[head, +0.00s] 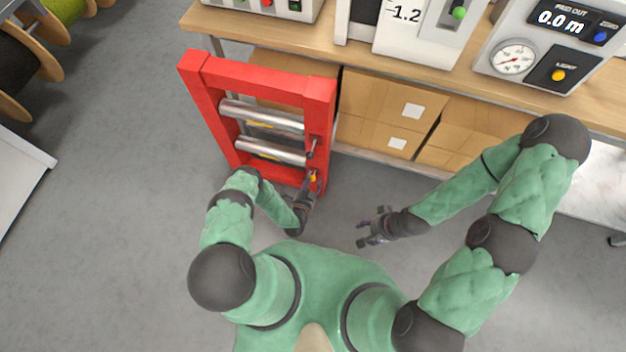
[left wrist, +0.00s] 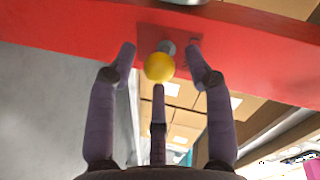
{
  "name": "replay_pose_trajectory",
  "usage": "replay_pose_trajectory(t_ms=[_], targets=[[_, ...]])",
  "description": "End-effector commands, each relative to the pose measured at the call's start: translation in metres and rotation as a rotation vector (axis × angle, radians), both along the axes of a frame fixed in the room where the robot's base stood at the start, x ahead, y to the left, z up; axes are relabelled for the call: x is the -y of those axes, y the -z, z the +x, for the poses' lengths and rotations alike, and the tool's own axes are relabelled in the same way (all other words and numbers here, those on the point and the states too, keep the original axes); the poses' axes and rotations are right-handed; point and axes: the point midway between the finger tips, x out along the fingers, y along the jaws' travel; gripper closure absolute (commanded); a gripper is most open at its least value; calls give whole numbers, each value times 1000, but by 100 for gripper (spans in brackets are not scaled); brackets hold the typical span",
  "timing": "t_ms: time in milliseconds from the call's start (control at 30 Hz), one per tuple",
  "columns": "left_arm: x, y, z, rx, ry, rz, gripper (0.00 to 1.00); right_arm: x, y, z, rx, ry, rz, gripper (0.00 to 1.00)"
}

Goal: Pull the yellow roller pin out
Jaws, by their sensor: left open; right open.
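The yellow roller pin (head: 313,177) is on the right beam of a red frame (head: 196,95), near its front end. In the left wrist view the pin (left wrist: 159,67) shows as a round yellow knob on a short grey shaft against the red beam. My left gripper (head: 311,186) is at the pin. In the left wrist view its open fingers (left wrist: 160,65) stand on both sides of the knob, with gaps visible. My right gripper (head: 366,228) is open and empty over the floor, right of the frame.
Two silver rollers (head: 262,115) lie across the red frame. A wooden bench (head: 350,58) with instruments runs along the back, with cardboard boxes (head: 375,115) beneath it. Cable reels (head: 30,65) stand at the upper left. Grey floor (head: 110,150) is clear left of the frame.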

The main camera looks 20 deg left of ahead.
Motion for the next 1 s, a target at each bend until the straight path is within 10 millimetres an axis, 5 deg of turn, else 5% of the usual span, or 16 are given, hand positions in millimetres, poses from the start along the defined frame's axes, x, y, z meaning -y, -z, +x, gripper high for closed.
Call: replay_pose_trajectory(t_ms=[467, 700, 1000], targets=[[1, 3, 15, -1, -1, -1, 48, 0, 6, 0, 0, 0, 0, 48], [1, 3, 15, 1, -1, -1, 100, 0, 6, 0, 0, 0, 0, 48], [1, 2, 7, 0, 0, -2, 100, 0, 4, 0, 0, 0, 0, 48]])
